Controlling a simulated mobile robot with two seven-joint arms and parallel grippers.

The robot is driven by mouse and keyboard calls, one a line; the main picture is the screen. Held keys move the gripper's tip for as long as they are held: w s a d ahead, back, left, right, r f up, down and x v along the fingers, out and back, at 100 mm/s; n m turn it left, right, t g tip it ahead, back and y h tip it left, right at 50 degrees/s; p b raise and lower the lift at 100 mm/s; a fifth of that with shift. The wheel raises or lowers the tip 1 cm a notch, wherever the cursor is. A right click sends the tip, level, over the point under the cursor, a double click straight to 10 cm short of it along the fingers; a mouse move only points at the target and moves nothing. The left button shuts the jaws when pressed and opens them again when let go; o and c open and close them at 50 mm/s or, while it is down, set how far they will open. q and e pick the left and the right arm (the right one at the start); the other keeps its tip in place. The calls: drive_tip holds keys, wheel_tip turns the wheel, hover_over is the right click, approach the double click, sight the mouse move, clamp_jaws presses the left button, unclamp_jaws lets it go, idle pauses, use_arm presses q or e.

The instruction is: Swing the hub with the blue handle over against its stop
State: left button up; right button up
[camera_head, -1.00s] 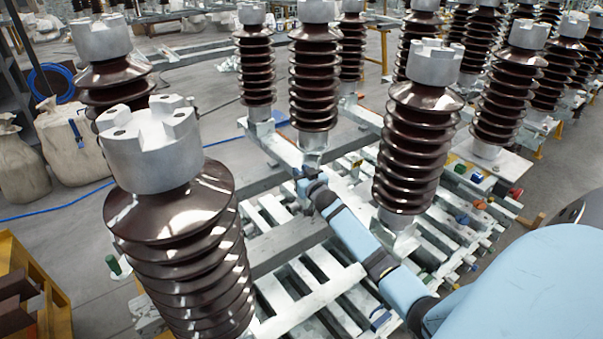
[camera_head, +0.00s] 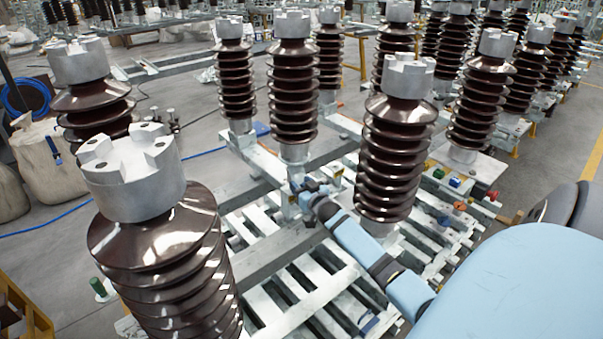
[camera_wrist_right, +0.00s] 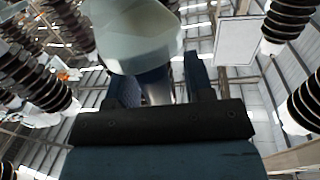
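My right gripper (camera_head: 304,187) reaches in from the right, low beside the foot of a brown ribbed insulator in the middle of the head view. Small blue parts show around its tip, and I cannot tell handle from gripper there. In the right wrist view my right gripper (camera_wrist_right: 162,85) has its two dark fingers apart. A pale rounded part with a grey cylinder (camera_wrist_right: 157,88) shows between or just beyond them; contact is unclear. Other blue handles lie at the right (camera_head: 455,182) and at the lower middle (camera_head: 370,325). Which hub is the task's is unclear. My left gripper is out of view.
Tall brown insulators with grey caps stand close around my arm, one large at front left (camera_head: 165,250). Pale slatted steel frames (camera_head: 300,290) lie below. Green (camera_head: 98,287) and red (camera_head: 492,195) handles show.

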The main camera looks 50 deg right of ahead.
drive_tip(key=v, duration=1.4)
drive_tip(key=shift+w, duration=0.1)
drive_tip(key=shift+c, duration=0.5)
